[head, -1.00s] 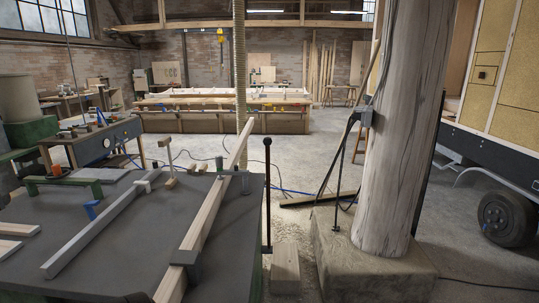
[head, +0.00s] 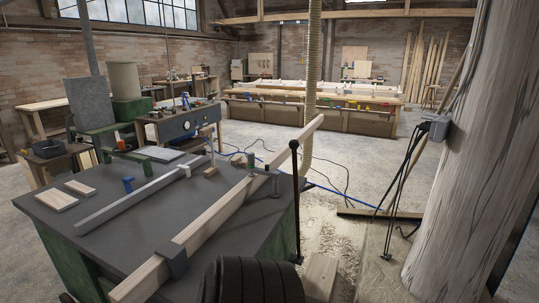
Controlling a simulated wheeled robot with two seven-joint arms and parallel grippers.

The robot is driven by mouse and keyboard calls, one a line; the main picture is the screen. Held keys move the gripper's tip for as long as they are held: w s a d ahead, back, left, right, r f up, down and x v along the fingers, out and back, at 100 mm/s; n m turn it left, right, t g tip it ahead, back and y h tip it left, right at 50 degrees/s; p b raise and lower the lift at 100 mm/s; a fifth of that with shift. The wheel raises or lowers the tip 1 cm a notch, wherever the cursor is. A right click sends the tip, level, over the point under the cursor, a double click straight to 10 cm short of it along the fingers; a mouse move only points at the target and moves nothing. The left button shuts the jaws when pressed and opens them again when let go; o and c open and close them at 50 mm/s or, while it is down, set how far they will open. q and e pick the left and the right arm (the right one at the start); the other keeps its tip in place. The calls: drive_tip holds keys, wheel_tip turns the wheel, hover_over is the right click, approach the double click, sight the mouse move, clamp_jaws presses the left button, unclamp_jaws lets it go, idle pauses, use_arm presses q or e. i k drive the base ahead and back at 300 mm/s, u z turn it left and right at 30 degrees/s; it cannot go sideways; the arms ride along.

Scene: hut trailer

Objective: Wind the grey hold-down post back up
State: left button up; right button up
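A short grey post (head: 275,183) stands on the dark table beside the far part of a long wooden beam. A grey arm (head: 262,170) at its top reaches left over the beam; I cannot tell whether it touches the wood. This looks like the hold-down post. The beam (head: 222,212) lies slantwise along the table, and a grey block (head: 173,260) sits against it nearer me. An upright black lever (head: 296,205) with a ball top stands at the table's right edge. Neither of my grippers is in view.
A black ribbed round shape, perhaps part of me, covers the table's near right corner. A grey bar (head: 130,200), a blue clamp (head: 128,184) and short boards (head: 56,201) lie on the left. A thick timber column (head: 460,160) stands at right.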

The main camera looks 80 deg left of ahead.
sight(250, 155)
drive_tip(key=u, duration=0.25)
drive_tip(key=i, duration=0.85)
drive_tip(key=u, duration=1.35)
drive_tip(key=i, duration=0.75)
drive_tip(key=u, duration=0.85)
